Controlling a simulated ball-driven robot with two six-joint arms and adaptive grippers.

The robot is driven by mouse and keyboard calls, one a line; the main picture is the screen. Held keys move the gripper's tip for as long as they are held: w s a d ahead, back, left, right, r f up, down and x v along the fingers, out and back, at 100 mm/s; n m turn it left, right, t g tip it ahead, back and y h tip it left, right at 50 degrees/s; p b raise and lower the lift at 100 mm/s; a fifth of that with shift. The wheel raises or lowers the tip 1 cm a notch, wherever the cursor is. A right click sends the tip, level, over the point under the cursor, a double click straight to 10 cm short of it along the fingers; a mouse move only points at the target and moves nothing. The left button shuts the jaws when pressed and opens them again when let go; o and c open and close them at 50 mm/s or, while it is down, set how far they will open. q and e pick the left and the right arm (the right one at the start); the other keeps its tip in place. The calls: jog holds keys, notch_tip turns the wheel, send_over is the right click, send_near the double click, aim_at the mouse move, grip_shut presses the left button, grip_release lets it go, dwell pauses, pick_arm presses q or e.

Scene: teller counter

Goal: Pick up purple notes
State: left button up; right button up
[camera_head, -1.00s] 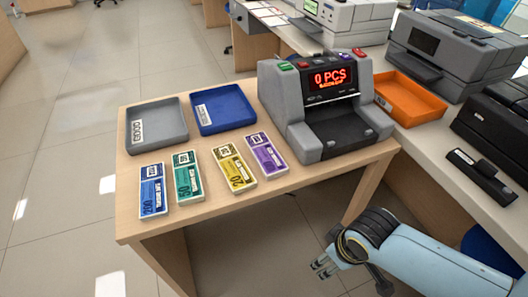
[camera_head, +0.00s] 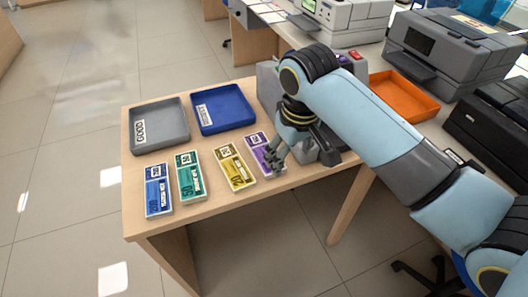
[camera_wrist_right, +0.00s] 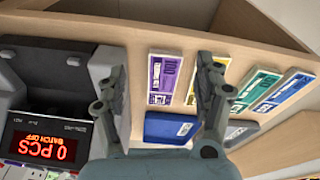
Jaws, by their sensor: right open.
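The purple notes (camera_head: 257,141) lie on the wooden table at the right end of a row of note stacks. In the head view my right gripper (camera_head: 275,162) is just above their near part and hides some of it. In the right wrist view the purple notes (camera_wrist_right: 160,80) show between the two spread fingers of my right gripper (camera_wrist_right: 158,62), which is open and empty. My left gripper is not in view.
Yellow (camera_head: 235,166), green (camera_head: 190,176) and blue (camera_head: 158,190) notes lie left of the purple ones. A grey tray (camera_head: 158,146) and a blue tray (camera_head: 222,129) stand behind. The counting machine (camera_head: 268,84) is close on the right, mostly behind my arm.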

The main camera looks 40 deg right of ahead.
jog(key=r+m+g, duration=0.1)
jog(key=m+g, duration=0.1)
send_over(264, 152)
jog(key=shift+y, duration=0.4)
jog(key=f, duration=0.3)
jog(key=f+b, duration=0.1)
jog(key=f, duration=0.1)
jog(key=shift+w, duration=0.25)
jog(key=f, duration=0.5)
jog(key=shift+s+f+b, duration=0.2)
jog(key=shift+f+b, duration=0.05)
jog(key=shift+b, duration=0.1)
jog(key=shift+r, duration=0.1)
jog(key=c, duration=1)
